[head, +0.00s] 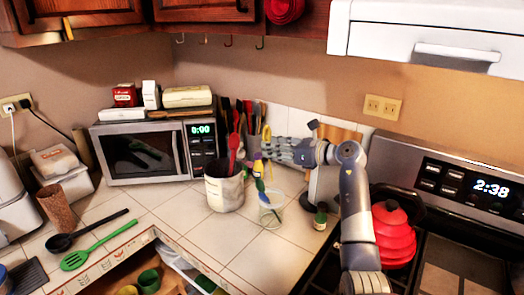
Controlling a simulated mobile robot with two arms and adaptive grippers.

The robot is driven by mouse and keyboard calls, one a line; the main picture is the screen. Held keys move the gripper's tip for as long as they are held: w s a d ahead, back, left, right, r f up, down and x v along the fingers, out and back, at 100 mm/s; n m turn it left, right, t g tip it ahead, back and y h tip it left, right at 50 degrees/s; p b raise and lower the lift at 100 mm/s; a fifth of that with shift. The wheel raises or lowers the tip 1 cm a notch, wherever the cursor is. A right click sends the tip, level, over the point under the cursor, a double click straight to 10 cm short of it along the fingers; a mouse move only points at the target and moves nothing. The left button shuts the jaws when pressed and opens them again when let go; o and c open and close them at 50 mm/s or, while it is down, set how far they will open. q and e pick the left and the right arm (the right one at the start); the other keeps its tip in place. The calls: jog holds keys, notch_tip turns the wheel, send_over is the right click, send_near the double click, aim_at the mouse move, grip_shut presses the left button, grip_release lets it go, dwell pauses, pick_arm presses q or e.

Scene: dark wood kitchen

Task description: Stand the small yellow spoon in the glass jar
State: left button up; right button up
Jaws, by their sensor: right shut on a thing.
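The glass jar (271,213) stands on the tiled counter, right of the white crock. My left gripper is not in view.
The white crock (225,190) holds a red utensil close to the jar. A small green-topped bottle (320,217) stands right of the jar. A red kettle (394,235) sits on the stove. A microwave (145,152) is behind.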

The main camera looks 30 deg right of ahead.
notch_tip(320, 180, down, 3)
jog(key=shift+w+f+b, duration=0.15)
jog(key=shift+f+b, duration=0.05)
jog(key=shift+b, duration=0.75)
notch_tip(320, 180, down, 2)
jog(key=shift+f+b, duration=0.1)
jog(key=shift+b, duration=0.6)
pick_arm(q)
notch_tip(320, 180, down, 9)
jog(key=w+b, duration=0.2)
jog(key=b, duration=0.3)
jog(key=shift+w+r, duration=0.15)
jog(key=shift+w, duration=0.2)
pick_arm(e)
jog(key=shift+s+d+f, duration=0.1)
jog(key=shift+s+f, duration=0.1)
jog(key=shift+f, duration=1.45)
jog(key=shift+s+f, duration=0.15)
jog(key=shift+f, duration=1.45)
